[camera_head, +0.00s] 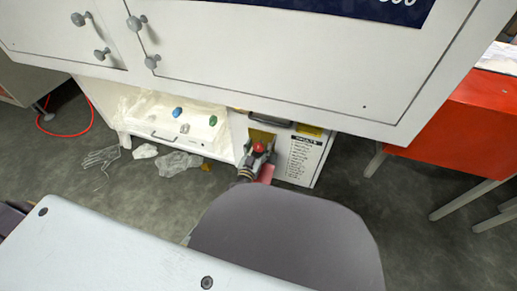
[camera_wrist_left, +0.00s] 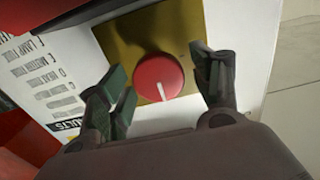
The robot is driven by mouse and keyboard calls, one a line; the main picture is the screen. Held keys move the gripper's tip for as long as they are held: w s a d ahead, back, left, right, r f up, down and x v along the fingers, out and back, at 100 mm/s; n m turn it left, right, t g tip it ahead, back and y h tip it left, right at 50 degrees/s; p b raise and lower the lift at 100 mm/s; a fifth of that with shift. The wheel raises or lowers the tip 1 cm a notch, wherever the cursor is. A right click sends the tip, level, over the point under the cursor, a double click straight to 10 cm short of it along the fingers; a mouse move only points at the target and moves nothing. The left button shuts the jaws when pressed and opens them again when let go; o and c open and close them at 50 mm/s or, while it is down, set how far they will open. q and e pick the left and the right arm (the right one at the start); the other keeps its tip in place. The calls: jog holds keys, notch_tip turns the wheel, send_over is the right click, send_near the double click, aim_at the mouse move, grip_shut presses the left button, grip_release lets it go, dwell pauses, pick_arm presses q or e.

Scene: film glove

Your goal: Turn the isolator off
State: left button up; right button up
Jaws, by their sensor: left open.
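The isolator is a round red knob (camera_wrist_left: 159,77) with a white pointer line, set on a brass-coloured plate (camera_wrist_left: 127,35). In the left wrist view the white line points down toward my gripper. In the head view the red knob (camera_head: 259,148) shows low on the white cabinet. My left gripper (camera_wrist_left: 162,84) is open, with one finger on each side of the knob. I cannot tell whether the fingertips touch it. In the head view the left gripper (camera_head: 256,158) is partly hidden behind a grey rounded shape. My right gripper is not in view.
A printed label (camera_head: 303,157) is right of the knob. A white tray (camera_head: 150,125) with small coloured items is to the left, with clear plastic and gloves (camera_head: 180,163) on the floor. The overhanging cabinet (camera_head: 290,60) is above. A red unit (camera_head: 460,125) stands right.

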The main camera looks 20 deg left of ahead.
pick_arm(q)
jog(key=shift+w, duration=0.2)
jog(key=shift+c, duration=0.3)
jog(key=c, duration=0.9)
jog(key=shift+c, duration=0.3)
